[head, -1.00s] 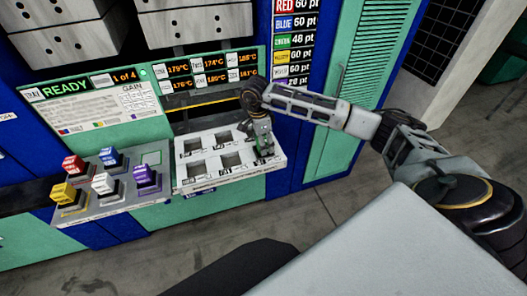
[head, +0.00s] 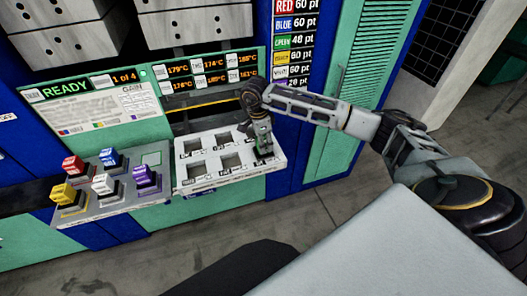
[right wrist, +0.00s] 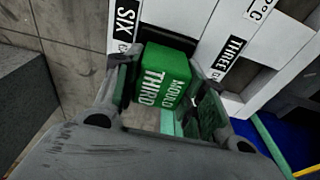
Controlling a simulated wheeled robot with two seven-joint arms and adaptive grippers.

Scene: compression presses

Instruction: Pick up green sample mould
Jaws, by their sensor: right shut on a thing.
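The green sample mould (right wrist: 163,80) is a green block marked THIRD MOULD in white letters. In the right wrist view it sits between the two fingers of my right gripper (right wrist: 165,98), which is shut on it. In the head view my right gripper (head: 264,146) points down at the right end of the white tray (head: 225,178), and its fingers mostly hide the mould. The wrist view shows the mould beside the tray label SIX (right wrist: 124,25). I cannot tell whether it is lifted clear of the tray. My left gripper is not in view.
A grey rack (head: 112,207) left of the tray holds red (head: 72,163), blue (head: 109,157), yellow (head: 62,192), white (head: 103,185) and purple (head: 146,176) blocks. Its green-marked place (head: 152,159) is empty. The press opening (head: 203,112) is behind the tray.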

